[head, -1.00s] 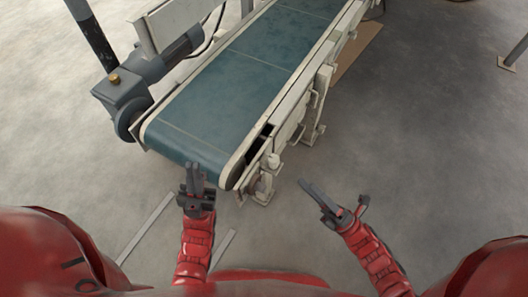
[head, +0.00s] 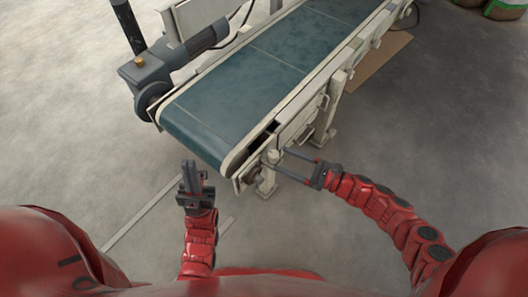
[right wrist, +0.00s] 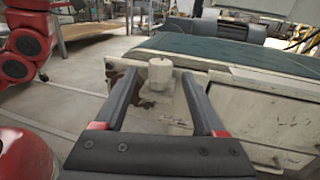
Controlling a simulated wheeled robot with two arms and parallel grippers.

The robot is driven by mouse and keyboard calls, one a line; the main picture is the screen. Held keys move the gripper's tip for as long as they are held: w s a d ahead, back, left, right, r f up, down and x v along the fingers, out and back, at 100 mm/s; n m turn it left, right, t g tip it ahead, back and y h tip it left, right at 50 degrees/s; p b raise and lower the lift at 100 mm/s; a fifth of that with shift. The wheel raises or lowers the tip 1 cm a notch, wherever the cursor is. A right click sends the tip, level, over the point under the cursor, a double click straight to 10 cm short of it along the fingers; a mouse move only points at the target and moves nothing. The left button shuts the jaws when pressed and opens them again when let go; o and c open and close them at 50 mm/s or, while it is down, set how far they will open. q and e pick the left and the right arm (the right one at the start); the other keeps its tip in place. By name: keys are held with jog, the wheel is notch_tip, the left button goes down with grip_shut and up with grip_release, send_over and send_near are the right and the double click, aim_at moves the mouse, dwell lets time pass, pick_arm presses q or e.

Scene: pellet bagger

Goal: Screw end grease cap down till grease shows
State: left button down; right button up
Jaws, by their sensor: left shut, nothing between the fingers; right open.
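A pale, round grease cap (right wrist: 160,70) stands on a worn bracket with chipped paint at the conveyor's end, in the right wrist view. My right gripper (right wrist: 157,80) is open, and its two fingers reach forward on either side of the cap in that view. I cannot tell whether they touch it, and no grease can be made out. In the head view my right gripper (head: 281,162) points left at the conveyor's near right corner, where the cap is too small to make out clearly. My left gripper (head: 189,168) is shut and empty, in front of the belt's near end.
The conveyor (head: 250,85) has a green belt and a pale side frame with legs. A grey motor and gearbox (head: 155,72) sit on its left side. Sacks (head: 505,8) lie at the far right.

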jog(key=b+x, duration=0.1)
jog(key=x, duration=0.6)
jog(key=shift+w+a, duration=0.2)
jog(key=shift+a, duration=0.1)
grip_shut()
